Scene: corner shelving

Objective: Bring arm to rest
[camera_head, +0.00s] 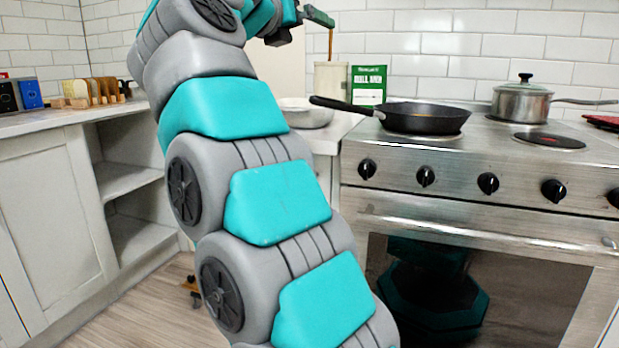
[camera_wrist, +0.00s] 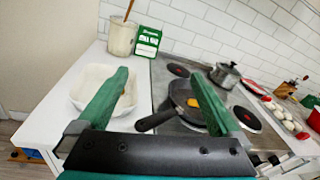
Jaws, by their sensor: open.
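My arm rises through the middle of the head view, and my gripper (camera_head: 312,22) is at its top, partly cut off by the frame edge. In the wrist view my gripper (camera_wrist: 165,90) has its two green fingers spread wide apart. Nothing is between the fingertips, and the counter and stove show beyond them. My gripper is above the counter corner next to the stove, apart from the things below.
A black pan (camera_head: 425,117) and a lidded pot (camera_head: 522,101) stand on the stove (camera_head: 450,210). A white dish (camera_wrist: 92,88), a utensil crock (camera_wrist: 122,37) and a green box (camera_wrist: 147,41) stand on the counter. Open shelves (camera_head: 128,180) are at left.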

